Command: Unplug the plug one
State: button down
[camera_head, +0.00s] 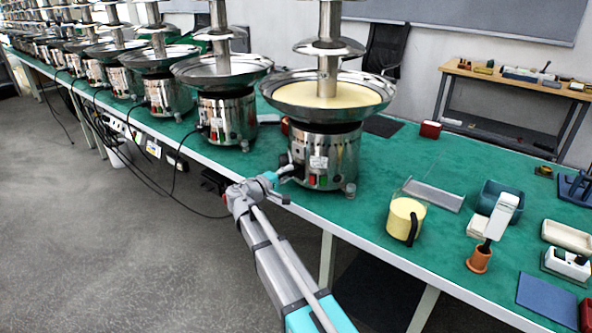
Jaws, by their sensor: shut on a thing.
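The nearest tiered fountain (322,158) stands on the green table (385,170), its steel base carrying a red switch and a green one. Its bowl holds a pale cream liquid. My gripper (284,175) is at the lower left of this base, at the table's front edge, shut on the plug. The plug itself is mostly hidden by the fingers and too small to make out. A black cable (200,212) runs from the left and ends behind my gripper. I cannot tell whether the plug is still seated in the base.
More fountains (222,118) line the table to the left, with cables hanging off its front edge. Grey floor is open at left.

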jog(key=shift+s+a, duration=0.25)
dwell(0.4)
jog(key=shift+s+a, duration=0.25)
jog(key=shift+v, duration=0.9)
